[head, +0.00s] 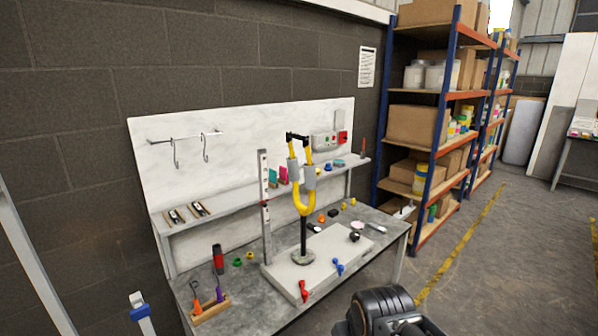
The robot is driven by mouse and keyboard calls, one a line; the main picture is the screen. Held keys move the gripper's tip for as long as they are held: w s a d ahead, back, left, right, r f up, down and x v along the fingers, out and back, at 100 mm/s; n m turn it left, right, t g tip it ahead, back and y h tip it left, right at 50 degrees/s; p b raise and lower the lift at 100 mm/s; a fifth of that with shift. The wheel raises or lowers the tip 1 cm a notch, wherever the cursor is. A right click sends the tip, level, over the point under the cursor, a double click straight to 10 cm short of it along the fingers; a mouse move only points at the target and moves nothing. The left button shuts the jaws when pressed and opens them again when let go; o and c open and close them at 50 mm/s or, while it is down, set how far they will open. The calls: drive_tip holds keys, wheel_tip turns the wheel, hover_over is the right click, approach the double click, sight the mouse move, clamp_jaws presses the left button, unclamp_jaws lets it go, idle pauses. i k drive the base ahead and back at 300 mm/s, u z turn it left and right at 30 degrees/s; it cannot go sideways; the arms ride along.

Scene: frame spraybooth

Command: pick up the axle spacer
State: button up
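I cannot tell for sure which small part is the axle spacer. Small ring-like parts lie on the grey workbench (255,308): a green one (237,262) and a yellow one (250,255) at the left. An orange one (322,218) and a yellow one (333,212) are near the back, right of the yellow frame. A dark rounded part of my own arm shows at the bottom, in front of the bench. No gripper fingers can be made out.
A yellow fork-shaped frame (304,207) stands on a post on a pale plate (285,275) with red and blue clamps. A shelf (225,203) crosses behind. A tool holder (212,309) is front left. Racks (440,95) stand right; floor is clear there.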

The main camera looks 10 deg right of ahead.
sight(294, 136)
drive_tip(key=z, duration=0.65)
drive_tip(key=k, duration=1)
drive_tip(key=z, duration=1.05)
drive_tip(key=i, duration=1.9)
drive_tip(key=u, duration=1.1)
drive_tip(key=i, duration=1.05)
drive_tip(key=u, duration=0.95)
